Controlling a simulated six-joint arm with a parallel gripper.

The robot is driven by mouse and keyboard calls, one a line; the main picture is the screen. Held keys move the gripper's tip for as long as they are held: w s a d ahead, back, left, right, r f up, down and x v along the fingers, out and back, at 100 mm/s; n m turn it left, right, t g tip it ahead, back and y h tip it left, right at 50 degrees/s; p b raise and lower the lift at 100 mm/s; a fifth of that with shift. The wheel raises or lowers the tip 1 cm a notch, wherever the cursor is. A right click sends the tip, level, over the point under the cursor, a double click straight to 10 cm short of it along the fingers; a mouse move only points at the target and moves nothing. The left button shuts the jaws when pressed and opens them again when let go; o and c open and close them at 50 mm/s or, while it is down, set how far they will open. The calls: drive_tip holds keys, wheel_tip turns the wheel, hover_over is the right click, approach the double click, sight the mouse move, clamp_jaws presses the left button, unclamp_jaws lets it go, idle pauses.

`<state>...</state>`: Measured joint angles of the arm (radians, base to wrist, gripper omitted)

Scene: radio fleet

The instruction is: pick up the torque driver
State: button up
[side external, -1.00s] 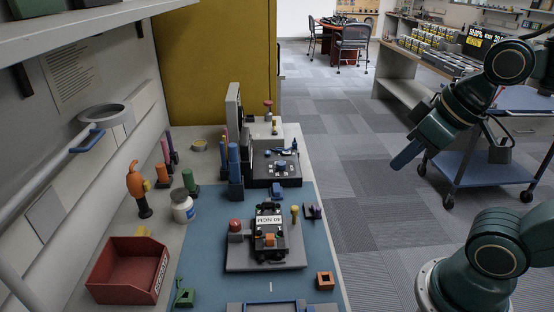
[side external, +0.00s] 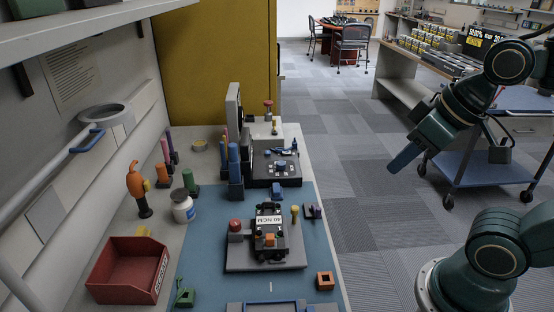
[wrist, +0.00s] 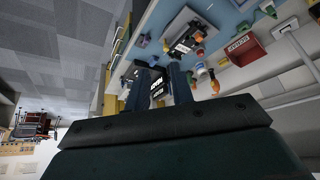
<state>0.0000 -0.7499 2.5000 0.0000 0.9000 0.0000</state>
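The torque driver looks to be the orange-headed tool with a black lower part (side external: 138,188), upright on the left of the bench; I cannot be sure of its identity. An orange shape that may be the same tool shows in the wrist view (wrist: 214,82). My gripper (side external: 405,157) is in the air to the right of the bench, over the floor and well away from the tool. In the wrist view its two blue fingers (wrist: 158,70) are apart with nothing held between them.
A white jar (side external: 183,207) stands right of the orange tool, and a red bin (side external: 125,273) in front. A black device labelled NCM (side external: 269,238) sits on a grey plate on the blue mat (side external: 205,255). A blue cart (side external: 480,172) stands behind my arm.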

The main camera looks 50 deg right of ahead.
drive_tip(key=shift+o, duration=1.2)
drive_tip(key=w+a+f+n+y, duration=0.15)
drive_tip(key=w+n, duration=0.25)
drive_tip(key=w, duration=0.7)
drive_tip(key=w+f+n+y, duration=0.3)
drive_tip(key=w, duration=0.8)
drive_tip(key=w+d+f+n+t+y, duration=0.2)
drive_tip(key=w+d+f+t+y, duration=0.2)
drive_tip(key=w+d+f, duration=0.5)
drive_tip(key=w+f+y, duration=0.2)
drive_tip(key=w+f, duration=0.1)
drive_tip(key=shift+w+d+t, duration=0.2)
drive_tip(key=shift+w+t, duration=0.05)
drive_tip(key=shift+t, duration=0.15)
drive_tip(key=shift+f, duration=0.1)
